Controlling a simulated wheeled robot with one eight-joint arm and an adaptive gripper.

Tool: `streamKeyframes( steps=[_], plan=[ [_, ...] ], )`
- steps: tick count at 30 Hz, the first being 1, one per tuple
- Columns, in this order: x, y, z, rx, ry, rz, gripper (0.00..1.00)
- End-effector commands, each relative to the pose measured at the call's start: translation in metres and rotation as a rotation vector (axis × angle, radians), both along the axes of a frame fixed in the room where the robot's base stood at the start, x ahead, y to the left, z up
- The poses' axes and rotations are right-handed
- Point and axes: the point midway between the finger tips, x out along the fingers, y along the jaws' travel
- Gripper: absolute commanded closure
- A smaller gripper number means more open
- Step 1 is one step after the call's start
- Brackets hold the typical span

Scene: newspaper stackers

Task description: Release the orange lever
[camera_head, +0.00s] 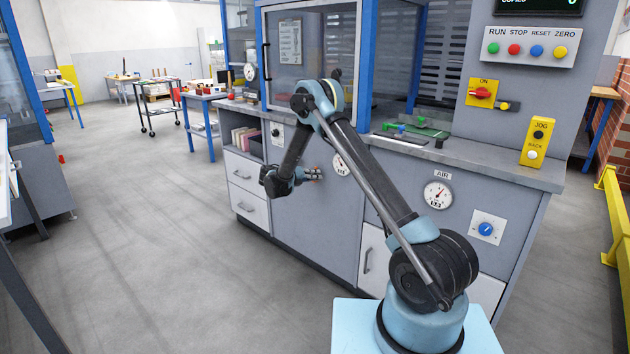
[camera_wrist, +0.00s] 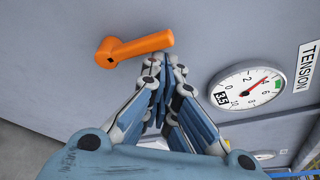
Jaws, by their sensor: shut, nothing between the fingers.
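The orange lever (camera_wrist: 138,48) is mounted on the grey cabinet face in the wrist view. Its round hub is at the left and its arm points right, tilted slightly up in the picture. My gripper (camera_wrist: 163,62) is shut and empty, its fingertips just below the free end of the lever arm. I cannot tell whether they touch it. In the head view my gripper (camera_head: 316,174) is in front of the cabinet, left of a round gauge, and the lever cannot be made out there.
A TENSION gauge (camera_wrist: 247,87) is right of the fingers. In the head view, the grey cabinet (camera_head: 310,232) has drawers (camera_head: 246,175) at left, an AIR gauge (camera_head: 438,195) and a counter (camera_head: 470,155) above. Open floor (camera_head: 150,270) lies to the left.

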Motion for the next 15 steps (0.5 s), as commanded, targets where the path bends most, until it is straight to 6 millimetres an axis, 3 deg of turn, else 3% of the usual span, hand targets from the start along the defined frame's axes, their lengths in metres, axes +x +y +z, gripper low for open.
streamKeyframes(
  steps=[15],
  plan=[
    [0.0047,0.0027,0.0046,-0.004,-0.006,0.007,1.0]
  ],
)
